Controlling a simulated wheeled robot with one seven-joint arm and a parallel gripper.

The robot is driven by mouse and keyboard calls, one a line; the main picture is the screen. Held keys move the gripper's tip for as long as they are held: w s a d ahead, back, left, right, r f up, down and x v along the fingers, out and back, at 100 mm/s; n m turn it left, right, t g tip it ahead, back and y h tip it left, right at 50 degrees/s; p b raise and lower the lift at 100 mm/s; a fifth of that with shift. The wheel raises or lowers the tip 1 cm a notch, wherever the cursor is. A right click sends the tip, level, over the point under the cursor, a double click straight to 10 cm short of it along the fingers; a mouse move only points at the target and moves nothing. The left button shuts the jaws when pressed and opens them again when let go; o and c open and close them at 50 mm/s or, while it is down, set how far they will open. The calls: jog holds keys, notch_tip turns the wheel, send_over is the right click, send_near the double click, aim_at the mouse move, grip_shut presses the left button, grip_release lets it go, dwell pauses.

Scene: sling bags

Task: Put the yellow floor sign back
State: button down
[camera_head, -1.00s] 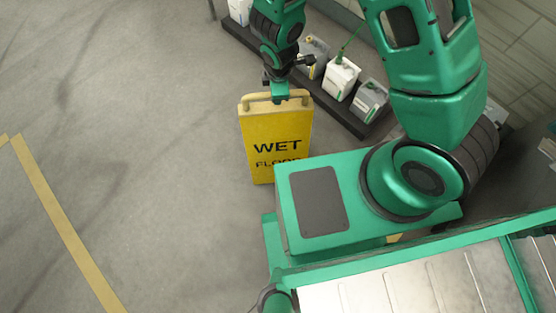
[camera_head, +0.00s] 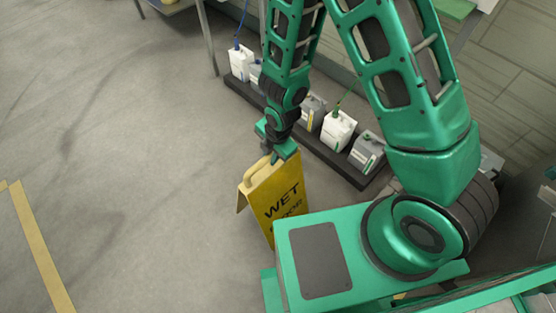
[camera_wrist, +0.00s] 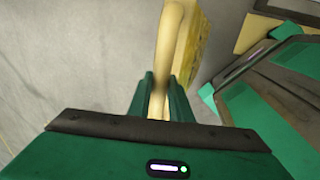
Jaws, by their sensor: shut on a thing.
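The yellow floor sign (camera_head: 284,196) reads "WET" with a second word partly covered by my base in the head view. It stands tilted in the picture, its two panels a little spread at the left. My gripper (camera_head: 277,152) is above it, shut on the handle at its top edge. In the wrist view, my gripper's green fingers (camera_wrist: 160,98) close around the pale yellow handle (camera_wrist: 171,45), and part of the sign's panel (camera_wrist: 189,50) shows beside it. Whether the sign's foot touches the floor is hidden.
Several jugs, among them a white one (camera_head: 338,129), stand on a dark low rack (camera_head: 322,152) along the wall, behind and right of the sign. A table leg (camera_head: 207,38) stands at the top. The floor to the left is clear, with a yellow line (camera_head: 38,245).

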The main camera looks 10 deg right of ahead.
jog(key=w+d+f, duration=0.1)
jog(key=w+d, duration=0.1)
jog(key=w+d+f, duration=0.2)
jog(key=shift+f, duration=2.15)
jog(key=c, duration=1.6)
grip_release()
jog(key=shift+f, duration=0.1)
jog(key=r, duration=0.4)
jog(key=s+d+r, duration=0.1)
jog(key=r, duration=0.3)
jog(key=s+r, duration=0.1)
jog(key=r, duration=0.3)
jog(key=shift+d, duration=0.15)
